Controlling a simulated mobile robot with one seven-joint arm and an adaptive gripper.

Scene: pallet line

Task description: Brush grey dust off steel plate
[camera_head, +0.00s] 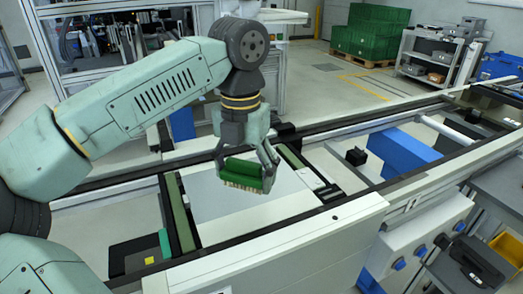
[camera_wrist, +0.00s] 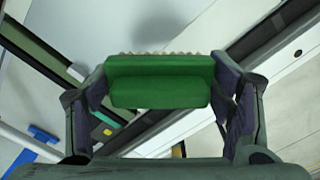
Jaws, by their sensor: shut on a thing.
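My gripper (camera_head: 245,178) is shut on a green brush (camera_head: 242,168) with pale bristles pointing down. The wrist view shows the brush (camera_wrist: 160,80) held between both fingers, with its bristle edge at the far side. The steel plate (camera_head: 215,218) is a flat light-grey sheet on the conveyor, below and around the brush in the head view. The brush is over the plate; I cannot tell whether the bristles touch it. No grey dust can be made out on the visible part of the plate. The plate also shows in the wrist view (camera_wrist: 150,25).
Black rails and green strips (camera_head: 180,215) border the plate. A small black block (camera_head: 355,156) sits on the frame to the right. Green crates (camera_head: 370,35) and a grey shelf cart (camera_head: 440,55) are far back.

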